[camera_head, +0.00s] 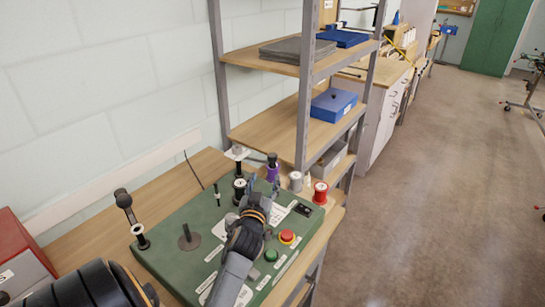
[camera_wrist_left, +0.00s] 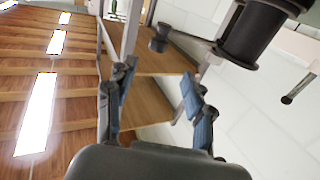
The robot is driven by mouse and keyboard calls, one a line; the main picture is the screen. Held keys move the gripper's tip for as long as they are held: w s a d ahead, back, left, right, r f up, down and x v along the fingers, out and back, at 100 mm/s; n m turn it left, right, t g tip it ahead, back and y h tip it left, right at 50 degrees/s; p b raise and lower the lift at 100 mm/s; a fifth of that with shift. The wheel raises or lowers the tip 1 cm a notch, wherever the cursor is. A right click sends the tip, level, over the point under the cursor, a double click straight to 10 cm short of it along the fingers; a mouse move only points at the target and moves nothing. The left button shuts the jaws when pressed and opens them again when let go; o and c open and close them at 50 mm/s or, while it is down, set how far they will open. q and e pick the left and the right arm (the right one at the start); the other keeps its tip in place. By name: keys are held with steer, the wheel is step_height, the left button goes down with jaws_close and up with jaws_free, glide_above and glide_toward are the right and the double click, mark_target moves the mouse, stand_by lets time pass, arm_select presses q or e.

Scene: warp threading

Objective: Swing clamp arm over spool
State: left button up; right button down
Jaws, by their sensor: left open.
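A green board (camera_head: 165,262) on the wooden bench carries the threading parts. A clamp-like arm with a black knob (camera_head: 123,199) stands tilted at its left end, above a small black-and-white base. My right gripper is not in view.
A red spool (camera_head: 320,193) and a white spool (camera_head: 296,181) stand at the board's right end. Red (camera_head: 287,237) and green (camera_head: 271,255) buttons lie beside my left arm. A shelf post (camera_head: 305,85) rises close behind. A red box (camera_head: 22,262) stands at left.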

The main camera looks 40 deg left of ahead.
mark_target(271, 158)
arm_select(q)
steer(key=x, duration=0.3)
steer(key=p+x, duration=0.1)
steer(key=x, duration=0.3)
steer(key=p+x, duration=0.1)
steer(key=x, duration=0.3)
steer(key=shift+w+r, duration=0.25)
steer(key=shift+r, duration=0.15)
steer(key=shift+w+a, duration=0.15)
steer(key=shift+w, duration=0.15)
steer(key=shift+w+a, duration=0.15)
steer(key=shift+w, duration=0.1)
jaws_close()
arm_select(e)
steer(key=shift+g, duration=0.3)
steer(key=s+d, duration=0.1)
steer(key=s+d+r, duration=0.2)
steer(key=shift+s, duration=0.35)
